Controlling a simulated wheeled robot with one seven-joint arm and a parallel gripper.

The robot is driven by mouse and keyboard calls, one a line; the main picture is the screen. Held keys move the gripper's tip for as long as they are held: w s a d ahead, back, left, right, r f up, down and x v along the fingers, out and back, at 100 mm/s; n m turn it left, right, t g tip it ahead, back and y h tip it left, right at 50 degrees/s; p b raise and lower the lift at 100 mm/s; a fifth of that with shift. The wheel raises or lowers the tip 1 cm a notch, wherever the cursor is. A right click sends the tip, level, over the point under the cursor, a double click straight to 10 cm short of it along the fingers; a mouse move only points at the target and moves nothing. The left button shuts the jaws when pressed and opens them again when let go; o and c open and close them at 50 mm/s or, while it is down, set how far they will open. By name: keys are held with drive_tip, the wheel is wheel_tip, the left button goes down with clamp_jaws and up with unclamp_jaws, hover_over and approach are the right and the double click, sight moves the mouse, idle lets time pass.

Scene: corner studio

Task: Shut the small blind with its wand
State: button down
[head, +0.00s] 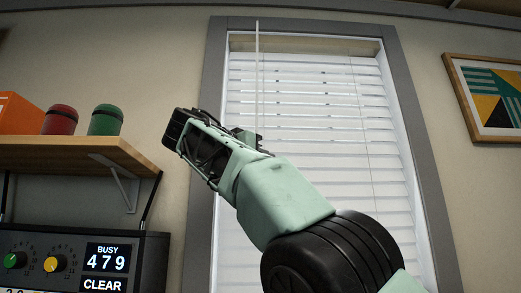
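The small blind (310,105) hangs in the grey-framed window, with pale horizontal slats and thin bright gaps between several of them. Its wand (257,75) is a thin pale rod hanging near the blind's left side, from above the top rail down to behind my arm. My gripper (181,128) is black and points up and left, in front of the window frame's left side. Its tip lies left of the wand in the picture. The wand's lower end is hidden, and I see nothing held. I cannot tell whether the fingers are open or shut.
A wooden shelf (80,153) at left holds an orange box (17,114), a red jar (60,120) and a green jar (105,120). A control panel (80,262) stands below it. A framed picture (487,97) hangs right of the window. My arm covers the lower middle.

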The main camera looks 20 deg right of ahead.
drive_tip(key=shift+f, duration=0.1)
idle(0.5)
drive_tip(key=c, duration=1.3)
unclamp_jaws()
drive_tip(key=p+v, duration=0.6)
drive_tip(key=v, duration=1.1)
drive_tip(key=shift+a, duration=0.25)
drive_tip(key=shift+w, duration=0.2)
drive_tip(key=shift+s, duration=0.1)
